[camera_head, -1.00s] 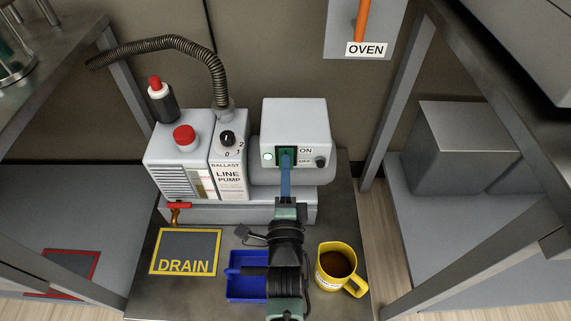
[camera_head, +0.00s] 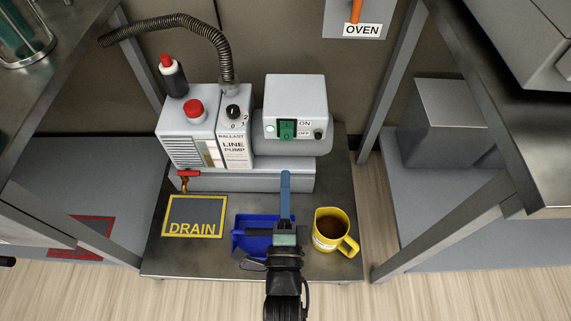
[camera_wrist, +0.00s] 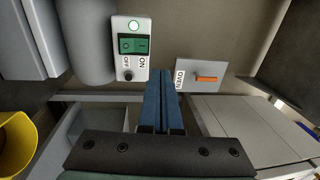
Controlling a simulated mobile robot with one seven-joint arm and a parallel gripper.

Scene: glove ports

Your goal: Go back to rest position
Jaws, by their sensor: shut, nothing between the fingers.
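My gripper (camera_head: 285,177) is shut and empty, with its blue fingers together. In the head view it is over the front of the low metal table, in front of the line pump (camera_head: 232,138) and partly covering a blue tray (camera_head: 248,234). The pump's green switch (camera_head: 287,129), marked ON and OFF, is uncovered, with a clear gap to my fingertips. In the wrist view the shut fingers (camera_wrist: 164,90) point towards the panel with the green switch (camera_wrist: 134,45) and a lit round lamp (camera_wrist: 134,26).
A yellow jug (camera_head: 325,245) of dark liquid stands right of my gripper. A DRAIN mat (camera_head: 194,216) lies to the left. Metal frames flank the table on both sides. A grey OVEN panel with an orange handle (camera_head: 355,10) is on the back wall. Bare floor is in front.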

